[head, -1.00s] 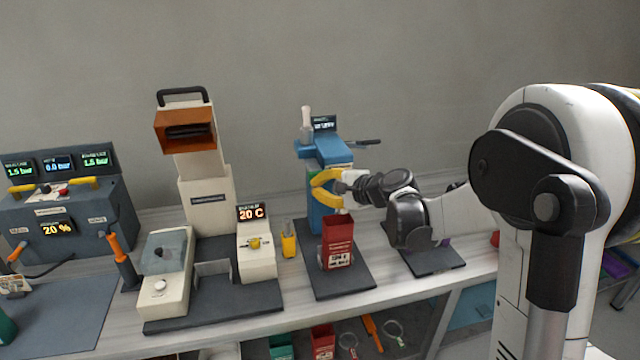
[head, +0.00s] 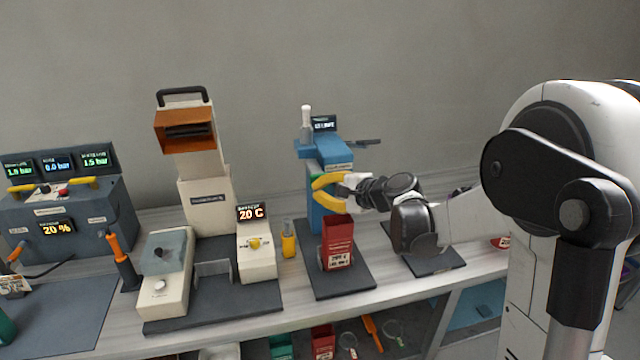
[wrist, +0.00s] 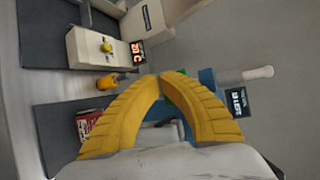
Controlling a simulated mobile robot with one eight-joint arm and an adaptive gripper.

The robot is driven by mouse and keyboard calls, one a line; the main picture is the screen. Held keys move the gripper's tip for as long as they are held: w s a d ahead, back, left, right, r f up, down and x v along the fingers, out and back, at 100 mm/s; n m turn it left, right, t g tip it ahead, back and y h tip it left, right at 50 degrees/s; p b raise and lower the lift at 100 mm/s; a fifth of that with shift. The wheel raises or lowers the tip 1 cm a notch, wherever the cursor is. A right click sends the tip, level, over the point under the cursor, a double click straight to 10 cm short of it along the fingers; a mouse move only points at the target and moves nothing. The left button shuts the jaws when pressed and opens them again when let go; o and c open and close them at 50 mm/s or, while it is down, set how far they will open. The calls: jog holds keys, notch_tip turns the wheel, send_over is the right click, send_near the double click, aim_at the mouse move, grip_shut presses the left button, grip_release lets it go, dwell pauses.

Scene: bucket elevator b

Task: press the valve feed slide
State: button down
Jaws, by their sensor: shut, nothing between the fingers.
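A blue machine (head: 338,155) with a white-capped post (head: 306,120) and a small display stands at the back of the bench. I cannot make out which part of it is the valve feed slide. My gripper (head: 316,190) is shut and empty, its yellow fingers in front of the blue column, above a red bin (head: 338,240). In the wrist view the fingertips (wrist: 158,78) meet in front of a green part (wrist: 172,101) and hide much of the blue machine (wrist: 207,78). I cannot tell whether the fingertips touch it.
Left of it stands a cream machine (head: 205,205) with an orange head and a 20 C display. A small yellow container (head: 289,242) sits between them. A grey pressure console (head: 68,215) is at the far left. A shelf below holds bins and tools.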

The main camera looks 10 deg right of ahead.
jog(key=shift+s, duration=0.7)
jog(key=s, duration=0.5)
dwell(0.6)
